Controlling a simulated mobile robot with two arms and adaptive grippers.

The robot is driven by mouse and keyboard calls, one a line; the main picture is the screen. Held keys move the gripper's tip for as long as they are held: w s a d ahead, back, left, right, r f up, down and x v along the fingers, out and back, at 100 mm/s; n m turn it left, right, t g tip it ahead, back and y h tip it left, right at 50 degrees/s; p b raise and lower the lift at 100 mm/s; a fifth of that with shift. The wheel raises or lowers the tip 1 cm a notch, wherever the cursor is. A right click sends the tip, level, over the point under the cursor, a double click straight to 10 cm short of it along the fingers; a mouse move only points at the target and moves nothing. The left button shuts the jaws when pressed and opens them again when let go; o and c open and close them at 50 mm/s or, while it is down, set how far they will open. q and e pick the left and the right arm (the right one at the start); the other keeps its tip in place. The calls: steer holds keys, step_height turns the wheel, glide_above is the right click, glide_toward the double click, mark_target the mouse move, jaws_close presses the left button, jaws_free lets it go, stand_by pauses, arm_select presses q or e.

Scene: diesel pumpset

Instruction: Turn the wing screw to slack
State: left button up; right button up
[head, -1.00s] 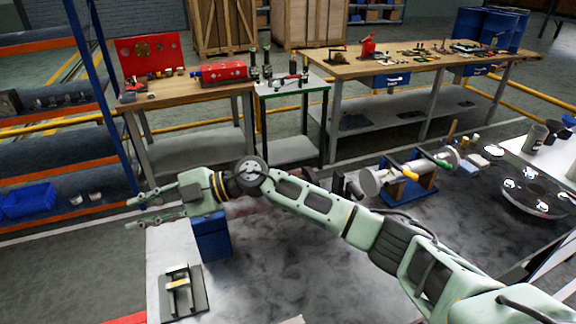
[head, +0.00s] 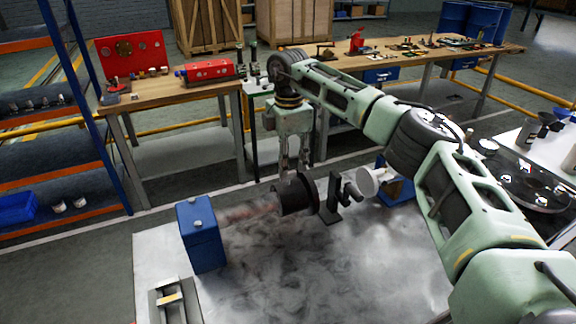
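My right gripper (head: 294,168) points straight down over a dark round drum (head: 296,197) on the metal bench. Its two fingers are spread with a gap between them, and I see nothing held there. The fingertips are at or just above the drum's top; whether they touch it I cannot tell. I cannot make out a wing screw; it may be too small or hidden near the fingers. My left gripper is not in view.
A blue block (head: 202,232) stands left of the drum, with a reddish shaft (head: 247,211) between them. A black bracket (head: 332,200) and a pale cylinder (head: 371,181) are to the right. A grey fixture (head: 173,299) lies front left. The bench (head: 310,265) is clear in front.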

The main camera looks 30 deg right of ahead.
mark_target(288, 178)
steer(key=shift+f, duration=1.4)
jaws_close()
